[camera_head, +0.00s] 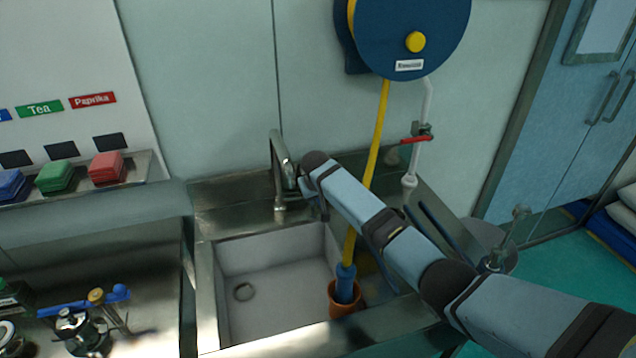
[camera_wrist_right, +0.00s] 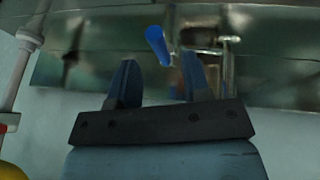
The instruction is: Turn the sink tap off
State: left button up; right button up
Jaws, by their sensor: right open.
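The metal sink tap (camera_head: 277,160) stands at the back rim of the sink (camera_head: 270,255), with a curved neck. My right arm reaches in from the right, and its gripper (camera_head: 314,198) is just right of the tap, mostly hidden behind its own wrist. In the right wrist view my right gripper (camera_wrist_right: 159,60) is open. A blue lever-like piece (camera_wrist_right: 157,45), apparently the tap's handle, shows in the gap between its fingers; I cannot tell whether they touch it. A metal pipe (camera_wrist_right: 226,65) shows beside the right finger. No water stream is clearly visible. My left gripper is out of view.
A yellow hose (camera_head: 377,135) hangs from a blue reel (camera_head: 412,30) to a blue nozzle (camera_head: 346,284) in a brown pot (camera_head: 342,304). A white pipe with a red valve handle (camera_head: 414,140) is right of the tap. Bench tools stand at left.

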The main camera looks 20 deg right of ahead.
jog(key=v, duration=0.9)
jog(key=shift+s+d, duration=0.1)
